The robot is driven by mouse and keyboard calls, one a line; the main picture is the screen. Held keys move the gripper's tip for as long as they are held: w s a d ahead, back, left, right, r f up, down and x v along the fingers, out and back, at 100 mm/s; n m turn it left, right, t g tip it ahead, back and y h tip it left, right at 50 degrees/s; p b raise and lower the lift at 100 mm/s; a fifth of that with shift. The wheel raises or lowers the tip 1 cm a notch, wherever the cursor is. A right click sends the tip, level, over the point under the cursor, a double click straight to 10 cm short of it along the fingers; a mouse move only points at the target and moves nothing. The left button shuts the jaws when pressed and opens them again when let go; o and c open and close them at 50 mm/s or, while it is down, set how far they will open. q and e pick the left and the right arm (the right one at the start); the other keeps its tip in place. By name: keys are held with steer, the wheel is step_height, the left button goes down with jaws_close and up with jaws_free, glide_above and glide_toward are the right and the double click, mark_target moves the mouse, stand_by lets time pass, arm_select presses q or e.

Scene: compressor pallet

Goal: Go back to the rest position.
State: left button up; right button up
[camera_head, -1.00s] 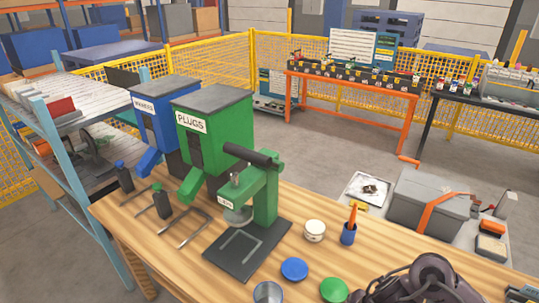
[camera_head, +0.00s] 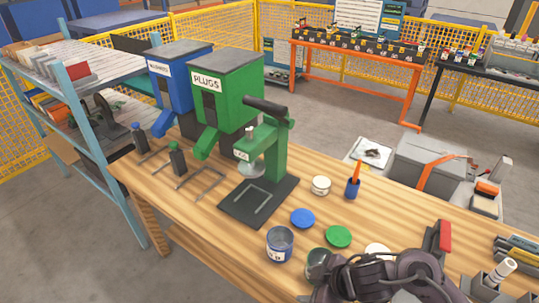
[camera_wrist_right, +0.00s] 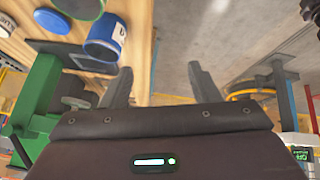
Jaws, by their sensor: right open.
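My right gripper (camera_wrist_right: 162,88) is open, with two dark fingers apart and nothing between them in the right wrist view. In the head view my dark right arm is folded over the front edge of the wooden workbench (camera_head: 222,210), and its fingertips are hard to make out. An open blue tin (camera_head: 280,246) stands left of the arm; it also shows in the right wrist view (camera_wrist_right: 104,38), clear of the fingers. A green tin (camera_head: 316,262) beside it is partly hidden by my arm. My left gripper is not in view.
A green press (camera_head: 272,150) stands on the bench, with blue and green dispensers (camera_head: 235,95) behind it. A blue lid (camera_head: 302,218), a green lid (camera_head: 338,236) and a white jar (camera_head: 320,186) lie near. A grey box (camera_head: 425,160) stands beyond the bench.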

steer(key=s+d+r+m+g+h, duration=0.1)
steer(key=s+d+r+m+h, duration=0.3)
steer(key=s+d+m, duration=0.7)
step_height(320, 180, down, 34)
steer(key=a+g+h+b, duration=0.1)
steer(key=b, duration=0.4)
arm_select(q)
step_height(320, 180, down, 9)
steer(key=b, duration=0.3)
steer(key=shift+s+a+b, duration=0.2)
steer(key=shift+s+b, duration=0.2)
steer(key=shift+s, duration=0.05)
arm_select(e)
steer(key=s+d+f+g, duration=0.1)
steer(key=s+d+f, duration=0.2)
steer(key=s+f, duration=1.7)
step_height(320, 180, down, 4)
steer(key=shift+s+d+f, duration=0.15)
steer(key=shift+s+d, duration=0.05)
